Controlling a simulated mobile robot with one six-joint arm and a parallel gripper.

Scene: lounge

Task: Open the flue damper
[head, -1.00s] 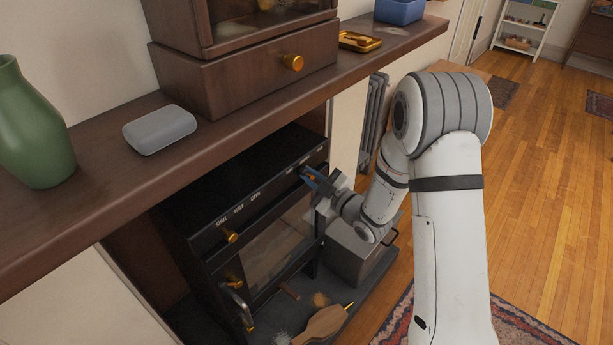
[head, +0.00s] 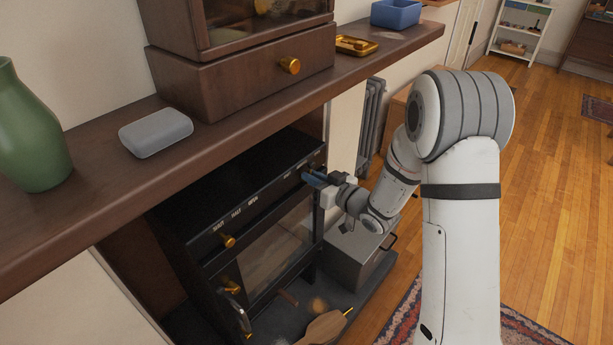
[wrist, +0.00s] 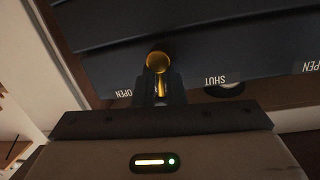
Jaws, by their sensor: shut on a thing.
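The black stove (head: 250,215) stands under the wooden shelf, with lettering along its front top edge. My gripper (head: 310,178) is at the right end of that edge. In the wrist view my gripper (wrist: 160,88) is shut on a brass knob (wrist: 158,62). The knob sits between an upside-down OPEN label (wrist: 124,93) and a SHUT label (wrist: 215,80), closer to OPEN. My fingers hide the knob in the head view. Another brass knob (head: 228,241) sits at the left of the front, under labels (head: 236,213) that are small and hard to read.
The wooden shelf (head: 100,205) overhangs the stove and carries a green vase (head: 30,140), a grey box (head: 156,132) and a cabinet. A grey metal box (head: 358,255) stands right of the stove. A wooden paddle-like tool (head: 322,328) lies on the hearth. Wooden floor is open at right.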

